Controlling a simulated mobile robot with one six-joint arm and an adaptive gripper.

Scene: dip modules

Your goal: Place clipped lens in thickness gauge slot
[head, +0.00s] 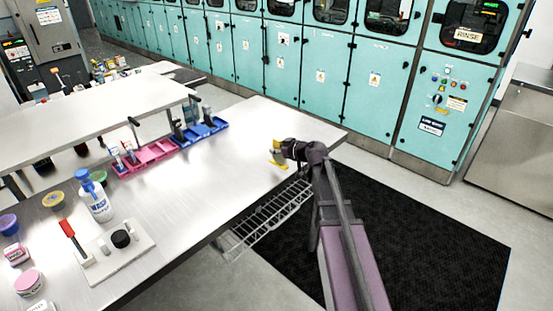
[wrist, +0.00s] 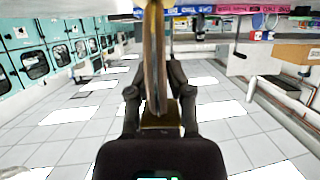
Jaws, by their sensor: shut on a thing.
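My gripper (head: 279,154) is above the far right end of the steel table, shut on a small yellow item. In the wrist view my gripper (wrist: 158,112) has its two dark fingers either side of a thin brown-and-yellow upright piece, seen nearly edge-on, which I take to be the clipped lens (wrist: 154,60). The lens itself is hard to make out. A pale board (head: 125,262) with a black round part and a red-handled part lies on the near left of the table, well away from my gripper.
Pink trays (head: 150,157) and blue trays (head: 203,131) with upright tools stand along the table's back edge. A white bottle (head: 97,203) and several tubs are at left. A wire rack (head: 272,222) hangs by the front edge. The table's right half is clear.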

